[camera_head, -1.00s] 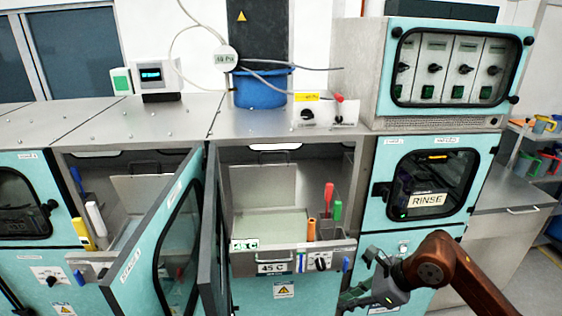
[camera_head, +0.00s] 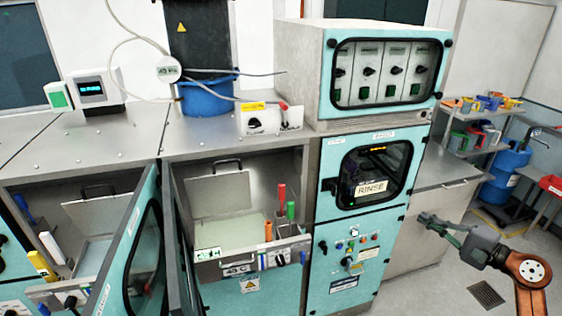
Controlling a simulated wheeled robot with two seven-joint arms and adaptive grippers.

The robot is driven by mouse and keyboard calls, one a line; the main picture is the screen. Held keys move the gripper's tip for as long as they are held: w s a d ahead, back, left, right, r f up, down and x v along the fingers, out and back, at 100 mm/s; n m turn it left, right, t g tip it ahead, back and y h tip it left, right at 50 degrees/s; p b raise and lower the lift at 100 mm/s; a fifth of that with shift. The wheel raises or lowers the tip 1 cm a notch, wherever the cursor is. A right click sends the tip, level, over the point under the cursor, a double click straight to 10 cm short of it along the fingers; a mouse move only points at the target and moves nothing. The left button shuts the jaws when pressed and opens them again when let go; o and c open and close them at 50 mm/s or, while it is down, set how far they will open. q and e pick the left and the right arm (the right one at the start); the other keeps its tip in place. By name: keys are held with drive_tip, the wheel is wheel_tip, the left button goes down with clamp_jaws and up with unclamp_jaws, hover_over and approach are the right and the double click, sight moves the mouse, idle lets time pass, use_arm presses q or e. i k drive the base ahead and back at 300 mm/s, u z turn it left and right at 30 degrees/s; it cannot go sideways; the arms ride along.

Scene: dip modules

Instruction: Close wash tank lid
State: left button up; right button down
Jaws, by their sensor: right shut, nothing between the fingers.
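A grey metal lid (camera_head: 220,196) with a dark handle stands raised and tilted back over the pale bath of the middle tank (camera_head: 207,256). A similar lid (camera_head: 97,214) stands raised in the left bay; I cannot read which tank is labelled wash. The left bay's teal door (camera_head: 137,245) and the middle bay's door (camera_head: 183,240) are swung open toward me. My right gripper (camera_head: 425,219) is shut and empty, well to the right of both lids, in front of the grey side cabinet. My left gripper is not in view.
The closed RINSE unit (camera_head: 371,172) stands right of the middle tank, above a control panel (camera_head: 350,262). Colored-handled tools (camera_head: 281,195) stand at the middle tank's front right. A blue barrel (camera_head: 505,172) is far right.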

sight(214, 194)
drive_tip(key=z, duration=1.95)
drive_tip(key=i, duration=0.45)
drive_tip(key=u, duration=3.1)
drive_tip(key=i, duration=0.4)
drive_tip(key=u, duration=0.1)
